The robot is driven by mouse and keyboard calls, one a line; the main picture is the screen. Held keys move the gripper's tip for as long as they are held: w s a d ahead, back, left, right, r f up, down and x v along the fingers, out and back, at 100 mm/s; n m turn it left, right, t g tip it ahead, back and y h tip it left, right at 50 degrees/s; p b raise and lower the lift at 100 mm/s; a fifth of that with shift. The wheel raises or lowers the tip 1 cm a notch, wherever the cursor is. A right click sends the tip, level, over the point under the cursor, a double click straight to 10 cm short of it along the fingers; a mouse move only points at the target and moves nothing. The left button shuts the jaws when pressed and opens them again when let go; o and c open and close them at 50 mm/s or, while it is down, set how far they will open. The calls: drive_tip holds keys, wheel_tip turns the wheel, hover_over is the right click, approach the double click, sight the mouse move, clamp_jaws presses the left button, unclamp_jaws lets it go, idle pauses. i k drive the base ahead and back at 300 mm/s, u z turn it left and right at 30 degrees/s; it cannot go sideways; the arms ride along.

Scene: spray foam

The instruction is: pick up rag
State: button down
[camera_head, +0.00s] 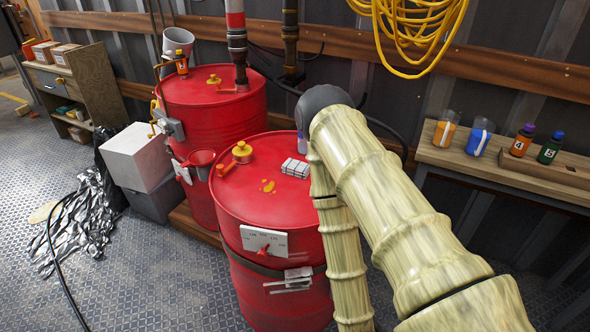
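A folded grey-and-white striped cloth, which looks like the rag (296,168), lies on top of the front red barrel (262,205), near the lid's right back side. A small orange-yellow spill (268,186) is on the lid to its left. My jointed, pale arm crosses the right middle of the view, with one part just right of the cloth. My gripper is not visible, so its state and position cannot be seen.
A yellow valve (242,152) stands on the front barrel. A second red barrel (212,110) is behind left. A bottle, partly hidden by my arm, stands behind the cloth. A wooden shelf (470,160) with cups and bottles is at right. Crumpled foil (82,232) lies on the floor left.

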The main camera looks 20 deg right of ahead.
sight(293, 167)
drive_tip(key=u, duration=1.95)
drive_tip(key=i, duration=1.3)
drive_tip(key=z, duration=3)
drive_tip(key=i, duration=0.35)
drive_tip(key=u, duration=0.1)
